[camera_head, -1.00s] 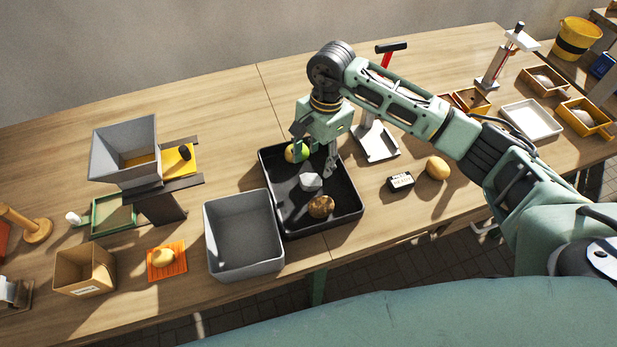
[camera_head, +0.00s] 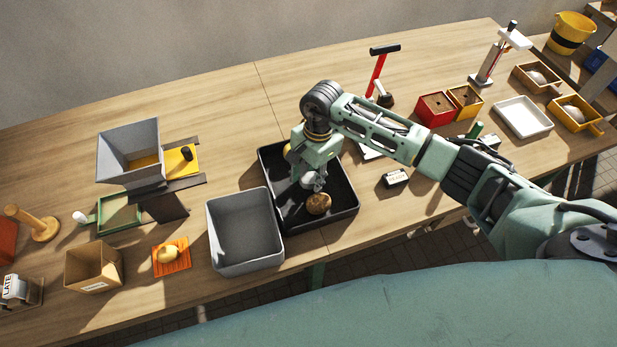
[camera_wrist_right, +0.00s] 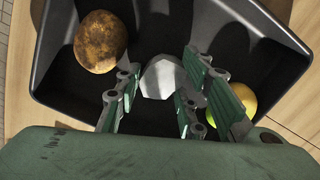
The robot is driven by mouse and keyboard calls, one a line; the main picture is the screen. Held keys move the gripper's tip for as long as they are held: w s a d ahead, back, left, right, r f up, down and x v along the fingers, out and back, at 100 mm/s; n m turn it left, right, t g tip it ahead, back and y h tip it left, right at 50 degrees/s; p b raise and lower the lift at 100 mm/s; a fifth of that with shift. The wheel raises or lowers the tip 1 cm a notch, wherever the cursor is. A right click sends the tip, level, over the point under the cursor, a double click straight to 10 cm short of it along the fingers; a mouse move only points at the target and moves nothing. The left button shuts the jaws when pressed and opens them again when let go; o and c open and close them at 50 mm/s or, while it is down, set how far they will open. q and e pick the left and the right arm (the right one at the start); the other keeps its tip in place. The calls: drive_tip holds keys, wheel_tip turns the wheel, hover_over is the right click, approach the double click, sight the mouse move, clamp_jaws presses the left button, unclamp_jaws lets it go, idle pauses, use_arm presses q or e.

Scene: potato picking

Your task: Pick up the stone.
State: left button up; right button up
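The pale grey stone (camera_wrist_right: 162,78) lies in the black tray (camera_head: 345,210). In the head view my right gripper (camera_head: 312,182) is low over the tray and mostly hides the stone. In the wrist view the right gripper (camera_wrist_right: 152,90) is open. Its two green fingers stand apart, with the stone seen between them near the tips. I cannot tell whether a finger touches it. A brown potato (camera_head: 318,203) lies in the tray beside the stone; it also shows in the wrist view (camera_wrist_right: 100,41). A green-yellow potato (camera_wrist_right: 238,101) lies behind the right finger. My left gripper is not in view.
A grey bin (camera_head: 246,255) stands just left of the tray. A small dark box (camera_head: 395,179) lies to the right. A hopper (camera_head: 130,150), a cardboard box (camera_head: 93,268) and an orange mat (camera_head: 171,262) are farther left. The front middle table is clear.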

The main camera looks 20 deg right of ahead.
drive_tip(key=c, duration=0.7)
